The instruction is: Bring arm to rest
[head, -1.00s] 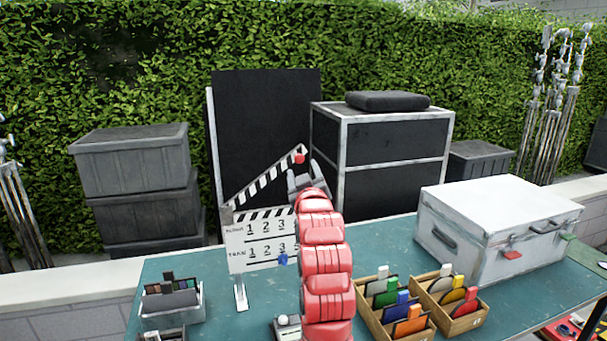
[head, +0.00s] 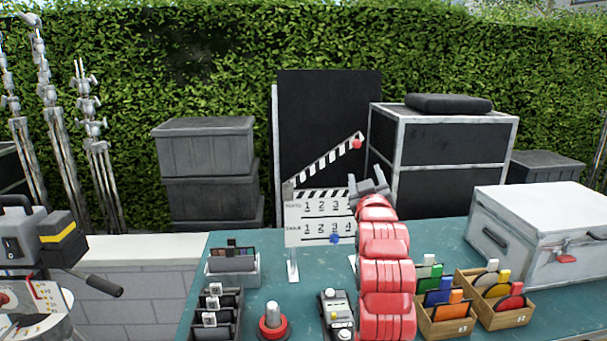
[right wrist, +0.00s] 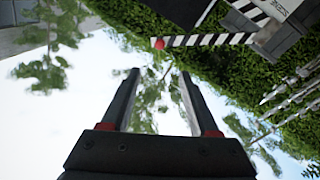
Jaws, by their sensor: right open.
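My right arm rises in the middle of the head view, its red links in front of the table. Its grey right gripper (head: 369,186) is at the top, near the right edge of the clapperboard (head: 318,222). In the right wrist view the right gripper (right wrist: 158,75) has its two fingers apart with only sky and foliage between them. The clapperboard stands upright on the table with its striped arm raised and a red knob at the tip. It also shows at the upper right of the right wrist view (right wrist: 262,20). My left gripper is not in view.
The teal table (head: 255,305) holds a red-based knob (head: 273,323), a small control box (head: 337,312), wooden boxes of coloured cards (head: 445,318) and a white case (head: 545,235). Grey crates (head: 207,155) and a black cabinet (head: 440,150) stand behind. A camera-like device (head: 35,240) is at left.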

